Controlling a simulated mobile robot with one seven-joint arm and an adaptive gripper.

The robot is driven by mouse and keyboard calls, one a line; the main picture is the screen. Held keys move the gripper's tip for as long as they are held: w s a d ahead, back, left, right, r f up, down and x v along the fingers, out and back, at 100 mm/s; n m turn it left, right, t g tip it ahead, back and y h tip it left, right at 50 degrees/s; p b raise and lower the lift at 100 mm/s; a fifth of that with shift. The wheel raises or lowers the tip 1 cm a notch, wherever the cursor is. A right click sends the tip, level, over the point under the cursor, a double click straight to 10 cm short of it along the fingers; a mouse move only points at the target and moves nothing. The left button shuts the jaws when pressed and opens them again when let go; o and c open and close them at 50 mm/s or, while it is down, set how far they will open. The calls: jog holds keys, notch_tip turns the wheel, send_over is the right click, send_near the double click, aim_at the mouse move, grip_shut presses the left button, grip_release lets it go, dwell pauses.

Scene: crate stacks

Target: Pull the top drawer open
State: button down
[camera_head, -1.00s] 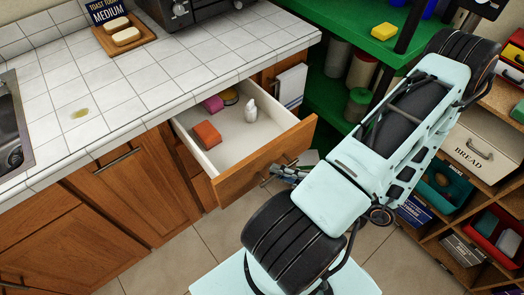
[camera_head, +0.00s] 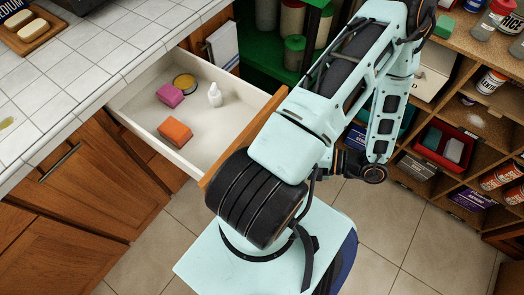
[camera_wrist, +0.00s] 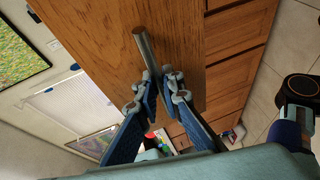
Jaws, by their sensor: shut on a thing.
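The top drawer (camera_head: 215,125) stands well out from the wooden cabinet under the tiled counter in the head view. Its wooden front panel (camera_wrist: 95,35) fills the upper part of the wrist view, with a metal bar handle (camera_wrist: 145,46) on it. My gripper (camera_wrist: 160,78) is shut on this handle, with a finger on either side near its lower end. In the head view my arm hides the gripper and handle. Inside the drawer are an orange block (camera_head: 175,132), a pink block (camera_head: 170,95), a round yellow-rimmed tin (camera_head: 184,82) and a white bottle (camera_head: 215,94).
The tiled counter (camera_head: 75,75) is above the drawer's left end. Closed wooden cabinet doors (camera_head: 70,170) lie below. Green shelves (camera_head: 265,85) with jars stand behind, and a full wooden shelf unit (camera_head: 470,115) stands at the right. Tiled floor (camera_head: 400,225) is bare at the lower right.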

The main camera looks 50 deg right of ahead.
jog(key=c, duration=2)
grip_release()
jog(key=shift+c, duration=0.2)
jog(key=v, duration=1.2)
jog(key=shift+r, duration=0.1)
